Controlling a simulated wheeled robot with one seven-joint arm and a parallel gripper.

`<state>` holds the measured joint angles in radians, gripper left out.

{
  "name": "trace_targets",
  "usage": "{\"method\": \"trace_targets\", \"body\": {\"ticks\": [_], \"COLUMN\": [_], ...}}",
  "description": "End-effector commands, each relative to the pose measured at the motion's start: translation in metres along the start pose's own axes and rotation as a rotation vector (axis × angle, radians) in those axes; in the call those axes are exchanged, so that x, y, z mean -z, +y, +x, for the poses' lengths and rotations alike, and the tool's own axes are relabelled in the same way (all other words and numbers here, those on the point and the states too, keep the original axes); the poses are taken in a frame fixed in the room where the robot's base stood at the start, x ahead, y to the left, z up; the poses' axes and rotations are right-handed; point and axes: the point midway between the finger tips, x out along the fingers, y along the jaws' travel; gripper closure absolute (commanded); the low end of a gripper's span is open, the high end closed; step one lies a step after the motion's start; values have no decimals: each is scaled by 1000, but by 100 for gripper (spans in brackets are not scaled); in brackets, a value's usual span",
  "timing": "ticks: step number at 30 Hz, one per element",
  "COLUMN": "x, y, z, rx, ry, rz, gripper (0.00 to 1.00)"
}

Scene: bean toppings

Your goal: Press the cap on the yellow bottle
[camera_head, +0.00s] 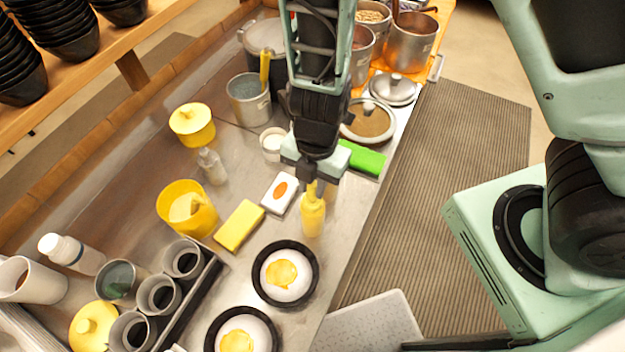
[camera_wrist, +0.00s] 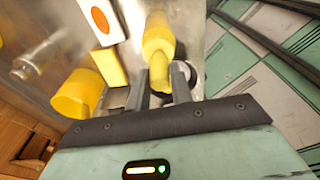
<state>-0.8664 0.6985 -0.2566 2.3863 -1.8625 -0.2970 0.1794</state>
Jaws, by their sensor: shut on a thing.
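The yellow bottle (camera_head: 312,217) stands upright on the metal counter, near its right edge, just behind a bowl. My gripper (camera_head: 314,182) is above it, pointing down, with its fingers at the bottle's top. In the wrist view, the yellow bottle (camera_wrist: 159,38) has its narrower yellow cap (camera_wrist: 159,72) between the two fingers of my gripper (camera_wrist: 160,82). The gripper is shut on the cap. In the head view the fingers partly hide the cap, and I cannot tell how firmly it sits on the bottle.
Two black-rimmed bowls (camera_head: 257,288) with yellow topping stand in front. A yellow block (camera_head: 239,226), a white box with an orange oval (camera_head: 280,192) and a yellow tub (camera_head: 168,222) lie left of the bottle. A green block (camera_head: 362,158) lies behind. The counter edge is close on the right.

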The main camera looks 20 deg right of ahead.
Motion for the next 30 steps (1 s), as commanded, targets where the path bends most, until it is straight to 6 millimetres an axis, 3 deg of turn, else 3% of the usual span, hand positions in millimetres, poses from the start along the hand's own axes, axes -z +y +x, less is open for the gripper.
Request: {"method": "trace_targets", "body": {"ticks": [30], "x": [-2], "y": [0], "z": [11], "rx": [0], "ry": [0], "rz": [1], "gripper": [87]}}
